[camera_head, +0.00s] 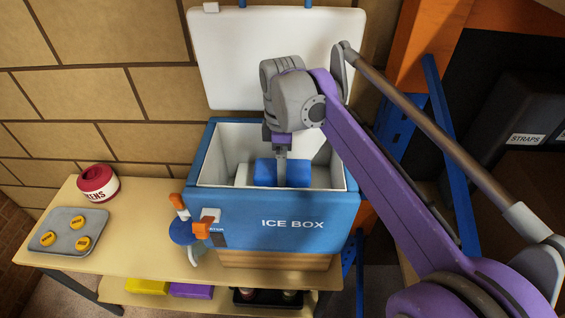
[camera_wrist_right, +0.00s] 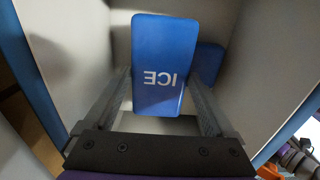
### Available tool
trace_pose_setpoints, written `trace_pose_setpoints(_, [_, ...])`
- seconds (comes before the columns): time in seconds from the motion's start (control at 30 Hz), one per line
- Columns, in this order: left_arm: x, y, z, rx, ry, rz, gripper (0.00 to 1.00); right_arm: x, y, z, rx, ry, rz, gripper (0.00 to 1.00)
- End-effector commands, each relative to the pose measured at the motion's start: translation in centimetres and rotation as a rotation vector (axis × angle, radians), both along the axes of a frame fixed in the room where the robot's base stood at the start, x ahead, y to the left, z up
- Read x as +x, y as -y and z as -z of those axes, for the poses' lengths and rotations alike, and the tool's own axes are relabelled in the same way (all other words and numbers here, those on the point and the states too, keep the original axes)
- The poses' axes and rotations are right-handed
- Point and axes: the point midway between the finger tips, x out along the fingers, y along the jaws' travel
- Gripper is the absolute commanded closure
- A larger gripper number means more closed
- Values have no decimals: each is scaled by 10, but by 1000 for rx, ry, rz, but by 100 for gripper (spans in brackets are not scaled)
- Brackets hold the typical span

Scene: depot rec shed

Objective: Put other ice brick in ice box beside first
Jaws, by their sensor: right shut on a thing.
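The blue ice box (camera_head: 293,224) stands open on the bench, its white lid (camera_head: 232,60) raised at the back. My right gripper (camera_head: 281,178) reaches down inside it. In the right wrist view the gripper (camera_wrist_right: 160,88) is shut on a blue ice brick (camera_wrist_right: 165,45) marked ICE, a finger on each side. The other blue ice brick (camera_wrist_right: 209,62) shows partly behind and to the right of it, inside the box. In the head view blue brick surface (camera_head: 265,172) shows around the finger; I cannot tell the two bricks apart there. Whether the held brick touches the box floor is unclear. My left gripper is out of view.
Left of the box on the bench (camera_head: 130,237) are a red-and-white round container (camera_head: 98,183) and a grey tray (camera_head: 51,238) with yellow discs. Orange and blue items (camera_head: 184,231) hang at the box's front left corner. Box walls (camera_wrist_right: 65,55) stand close around the gripper.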

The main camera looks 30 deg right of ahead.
Motion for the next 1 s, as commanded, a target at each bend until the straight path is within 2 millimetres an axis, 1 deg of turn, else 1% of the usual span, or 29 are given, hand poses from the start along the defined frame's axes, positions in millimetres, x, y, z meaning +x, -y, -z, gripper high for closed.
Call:
trace_pose_setpoints(0.37, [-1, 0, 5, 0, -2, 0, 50, 0, 0, 10, 0, 0, 0, 90])
trace_pose_setpoints(0.4, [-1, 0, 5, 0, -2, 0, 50, 0, 0, 10, 0, 0, 0, 7])
trace_pose_setpoints(0.43, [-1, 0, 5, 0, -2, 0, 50, 0, 0, 10, 0, 0, 0, 2])
trace_pose_setpoints(0.47, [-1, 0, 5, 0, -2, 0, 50, 0, 0, 10, 0, 0, 0, 0])
trace_pose_setpoints(0.67, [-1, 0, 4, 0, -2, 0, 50, 0, 0, 9, 0, 0, 0, 0])
trace_pose_setpoints(0.77, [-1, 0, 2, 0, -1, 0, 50, 0, 0, 5, 0, 0, 0, 0])
trace_pose_setpoints(0.87, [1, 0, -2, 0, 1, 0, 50, 0, 0, -8, 0, 0, 0, 0])
trace_pose_setpoints(0.97, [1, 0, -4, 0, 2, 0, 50, 1, 0, -27, 0, 0, 0, 0])
trace_pose_setpoints(1.0, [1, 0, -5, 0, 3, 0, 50, 0, 0, -36, 0, 0, 0, 0])
